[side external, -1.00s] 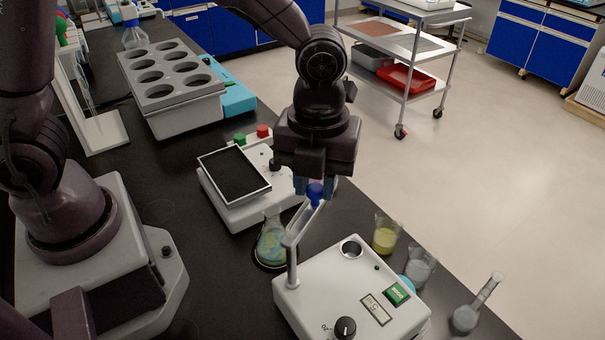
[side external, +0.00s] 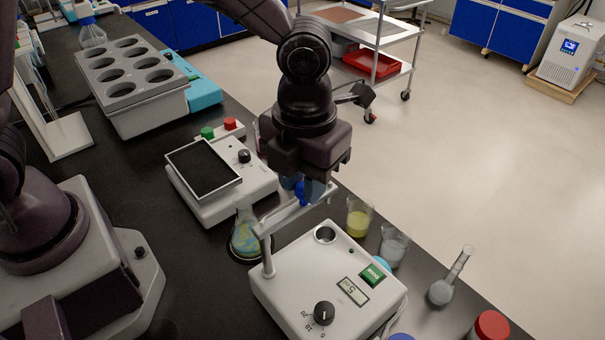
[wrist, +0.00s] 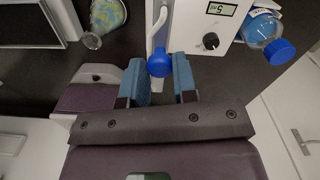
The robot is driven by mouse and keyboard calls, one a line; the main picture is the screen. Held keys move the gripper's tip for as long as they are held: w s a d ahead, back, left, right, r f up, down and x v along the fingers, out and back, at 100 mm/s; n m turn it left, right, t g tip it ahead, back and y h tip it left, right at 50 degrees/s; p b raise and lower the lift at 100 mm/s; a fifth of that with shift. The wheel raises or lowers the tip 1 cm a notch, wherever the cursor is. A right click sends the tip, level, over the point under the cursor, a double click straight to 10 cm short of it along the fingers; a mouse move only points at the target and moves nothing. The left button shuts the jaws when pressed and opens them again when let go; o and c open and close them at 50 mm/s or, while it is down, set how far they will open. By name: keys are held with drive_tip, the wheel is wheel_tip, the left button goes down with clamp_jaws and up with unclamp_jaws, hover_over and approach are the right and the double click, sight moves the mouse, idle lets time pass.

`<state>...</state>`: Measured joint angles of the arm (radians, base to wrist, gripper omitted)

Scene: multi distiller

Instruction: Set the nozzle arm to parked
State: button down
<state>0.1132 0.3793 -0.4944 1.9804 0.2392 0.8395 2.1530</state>
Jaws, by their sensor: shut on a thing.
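The dispenser (side external: 290,288) is a white box with a display reading 5, a green button and a black dial. Its pale nozzle arm (side external: 277,222) rises on a post at the box's left corner and reaches up and right, beyond the box's back edge. A blue knob (wrist: 159,63) is on the arm, between my gripper's fingers in the wrist view. My gripper (side external: 303,187) points down and is shut on this knob, its blue fingers (wrist: 160,82) on either side. In the side view, the fingers and my wrist partly hide the knob.
A flask of yellow-blue liquid (side external: 246,235) stands left of the post, near a hotplate-like device (side external: 222,190). Beakers with yellow (side external: 357,222) and clear liquid (side external: 392,247) stand right of the dispenser. A grey rack (side external: 130,92) stands at the back left.

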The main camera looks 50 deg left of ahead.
drive_tip(key=shift+d, duration=0.15)
drive_tip(key=c, duration=0.9)
unclamp_jaws()
wheel_tip(320, 180, up, 13)
